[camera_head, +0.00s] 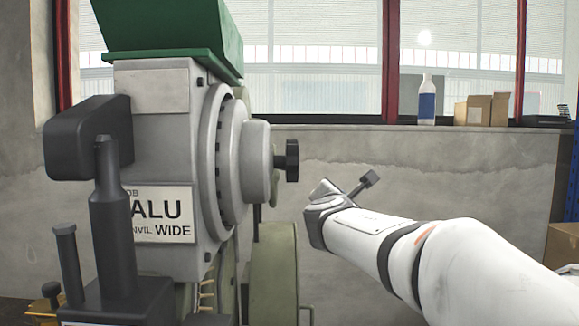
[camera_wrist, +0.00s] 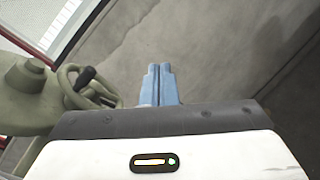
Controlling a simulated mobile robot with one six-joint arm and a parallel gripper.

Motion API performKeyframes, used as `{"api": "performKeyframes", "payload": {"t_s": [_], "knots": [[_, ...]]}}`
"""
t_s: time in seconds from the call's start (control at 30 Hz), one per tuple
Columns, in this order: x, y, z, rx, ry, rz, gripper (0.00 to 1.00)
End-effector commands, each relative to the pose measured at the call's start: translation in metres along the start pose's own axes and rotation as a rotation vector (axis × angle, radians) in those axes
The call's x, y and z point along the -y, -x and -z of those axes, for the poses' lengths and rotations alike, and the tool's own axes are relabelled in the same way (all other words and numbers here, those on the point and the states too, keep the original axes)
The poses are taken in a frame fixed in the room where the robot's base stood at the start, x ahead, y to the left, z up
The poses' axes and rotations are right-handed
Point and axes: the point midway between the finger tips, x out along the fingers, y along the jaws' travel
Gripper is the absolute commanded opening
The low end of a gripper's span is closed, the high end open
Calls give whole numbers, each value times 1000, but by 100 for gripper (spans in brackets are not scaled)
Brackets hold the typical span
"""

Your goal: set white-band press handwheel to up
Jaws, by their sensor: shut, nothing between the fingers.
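The handwheel shows in the wrist view as an olive spoked wheel (camera_wrist: 66,90) with a black handle knob (camera_wrist: 86,75) on its rim. In the head view the wheel (camera_head: 275,188) is seen nearly edge-on at the right of the press (camera_head: 155,85), with a black knob (camera_head: 287,161) sticking out. Its exact turn is hard to read. No white band can be made out on the press. My gripper's blue fingers (camera_wrist: 160,85) are shut and empty, to the right of the wheel and apart from it. In the head view the fingers are not clearly visible.
The press carries a green top (camera_head: 165,30) and a sign (camera_head: 160,213) reading ALU and WIDE. Dark upright parts (camera_head: 112,215) stand at the front left. A bottle (camera_head: 427,103) and boxes (camera_head: 487,108) stand on the window sill.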

Motion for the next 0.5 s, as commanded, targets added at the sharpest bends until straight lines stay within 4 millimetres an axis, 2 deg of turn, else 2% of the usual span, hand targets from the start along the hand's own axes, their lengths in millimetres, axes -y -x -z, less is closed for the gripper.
{"api": "performKeyframes", "payload": {"t_s": [0.03, 0.2, 0.37, 0.5], "knots": [[10, 12, -27, -2, -107, 68, 0], [70, 55, -62, -3, -504, 319, 0], [120, 110, -75, 24, -871, 568, 0], [152, 166, -75, 68, -1186, 793, 0]]}}
